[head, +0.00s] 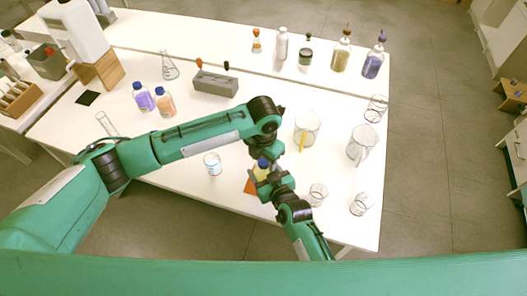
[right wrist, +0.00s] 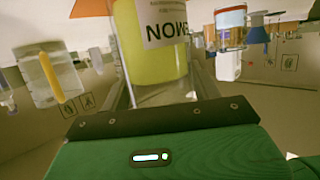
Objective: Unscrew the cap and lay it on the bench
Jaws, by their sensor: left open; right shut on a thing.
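A bottle of yellow liquid (head: 262,174) stands near the front middle of the bench, by an orange mat (head: 249,187). Its blue cap (head: 263,162) shows at its top. My right gripper (head: 267,184) is shut on the bottle's body. The right wrist view, upside down, shows the bottle (right wrist: 152,50) and part of its label between the fingers. My left gripper (head: 264,153) is open, pointing down right at the cap. Its fingers are small and partly hidden, so I cannot tell whether they touch the cap.
A glass beaker (head: 212,164) stands left of the bottle. A beaker with a yellow rod (head: 306,128) and a larger beaker (head: 362,145) stand right. Small beakers (head: 318,194) stand near the front right. A grey block (head: 214,83) lies behind my left arm. Bare bench lies between these.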

